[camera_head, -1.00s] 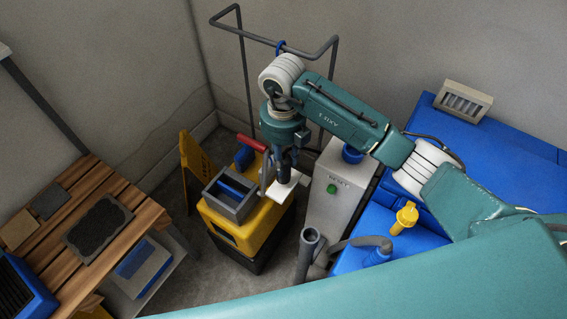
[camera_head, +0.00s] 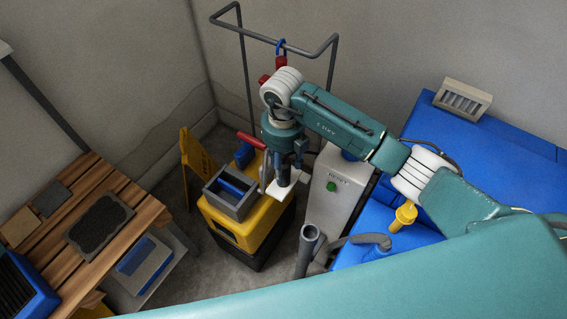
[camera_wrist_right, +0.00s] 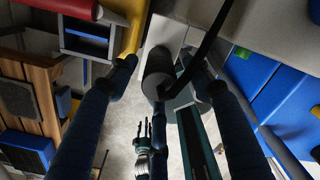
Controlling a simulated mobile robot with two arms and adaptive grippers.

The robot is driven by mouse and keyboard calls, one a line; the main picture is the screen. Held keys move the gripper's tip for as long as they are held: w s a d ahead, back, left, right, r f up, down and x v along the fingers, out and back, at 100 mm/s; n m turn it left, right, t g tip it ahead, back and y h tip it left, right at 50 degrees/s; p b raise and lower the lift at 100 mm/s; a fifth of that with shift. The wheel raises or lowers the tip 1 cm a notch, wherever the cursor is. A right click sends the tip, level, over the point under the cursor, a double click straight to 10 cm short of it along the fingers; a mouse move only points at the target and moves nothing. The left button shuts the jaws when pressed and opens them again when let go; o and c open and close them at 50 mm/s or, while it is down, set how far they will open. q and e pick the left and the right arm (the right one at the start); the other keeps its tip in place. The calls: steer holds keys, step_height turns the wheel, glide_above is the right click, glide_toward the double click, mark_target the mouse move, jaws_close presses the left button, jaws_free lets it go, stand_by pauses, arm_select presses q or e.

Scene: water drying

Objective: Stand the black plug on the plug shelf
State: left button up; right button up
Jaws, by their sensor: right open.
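The black plug (camera_head: 283,177) stands upright on the white plug shelf (camera_head: 290,190), at the right side of the yellow cart. In the right wrist view the plug (camera_wrist_right: 158,72) shows as a dark grey cylinder against the pale shelf (camera_wrist_right: 165,35), with a black cable curving up from it. My right gripper (camera_head: 286,163) is above the shelf with its fingers open on either side of the plug. In the right wrist view a gap shows between the plug and each finger. A small, distant gripper, probably my left (camera_wrist_right: 145,132), shows low in the right wrist view; its jaws are unclear.
The yellow cart (camera_head: 243,228) carries a grey wringer frame (camera_head: 231,209) beside the shelf. A grey box with a green button (camera_head: 331,186) stands close to the right. A grey pipe (camera_head: 307,250) rises in front. A rail (camera_head: 310,52) stands behind.

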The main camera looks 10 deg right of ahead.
steer(key=shift+r, duration=0.25)
step_height(320, 180, up, 12)
steer(key=b, duration=0.3)
steer(key=shift+f, duration=0.15)
